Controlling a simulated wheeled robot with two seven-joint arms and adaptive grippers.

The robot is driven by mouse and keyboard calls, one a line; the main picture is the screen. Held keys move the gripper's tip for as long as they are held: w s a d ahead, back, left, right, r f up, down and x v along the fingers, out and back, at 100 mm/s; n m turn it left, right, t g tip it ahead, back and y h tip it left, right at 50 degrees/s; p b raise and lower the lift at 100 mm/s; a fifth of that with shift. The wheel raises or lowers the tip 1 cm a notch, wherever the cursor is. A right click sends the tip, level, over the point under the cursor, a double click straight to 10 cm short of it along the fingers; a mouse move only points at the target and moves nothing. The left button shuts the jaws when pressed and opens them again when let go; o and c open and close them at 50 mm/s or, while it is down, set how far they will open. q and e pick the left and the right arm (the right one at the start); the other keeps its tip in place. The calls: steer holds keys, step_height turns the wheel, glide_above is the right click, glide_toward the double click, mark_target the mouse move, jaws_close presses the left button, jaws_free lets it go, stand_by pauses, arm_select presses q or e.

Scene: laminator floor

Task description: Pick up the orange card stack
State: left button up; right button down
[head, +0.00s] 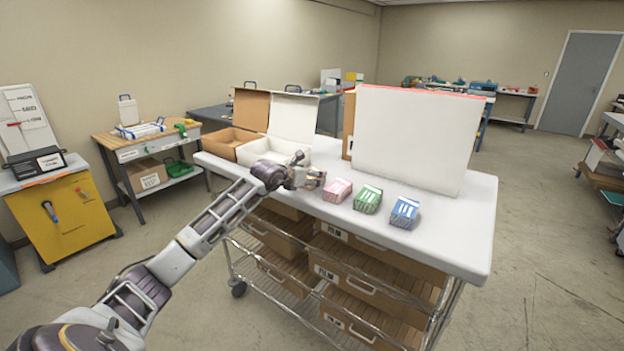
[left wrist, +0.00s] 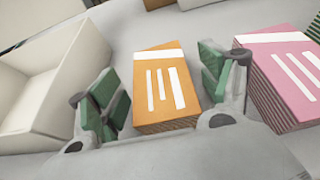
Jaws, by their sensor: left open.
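The orange card stack (left wrist: 163,92) has a white band and white stripes on top. It stands on the white cart top in the left wrist view. My left gripper (left wrist: 167,88) is open, with green-padded fingers on the left and right of the stack. A gap shows on the left; the right finger is close to the stack, and I cannot tell if it touches. In the head view my left gripper (head: 308,178) is low over the cart top and mostly hides the orange stack. My right gripper is not in view.
A pink card stack (left wrist: 288,75) stands close to the right finger. Green (head: 367,198) and blue (head: 404,212) stacks follow to the right. An open white box (head: 262,152) is to the left. A large white panel (head: 418,140) stands behind the stacks.

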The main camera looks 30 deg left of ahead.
arm_select(q)
steer(key=shift+c, duration=0.2)
stand_by(0.3)
steer(key=c, duration=1.2)
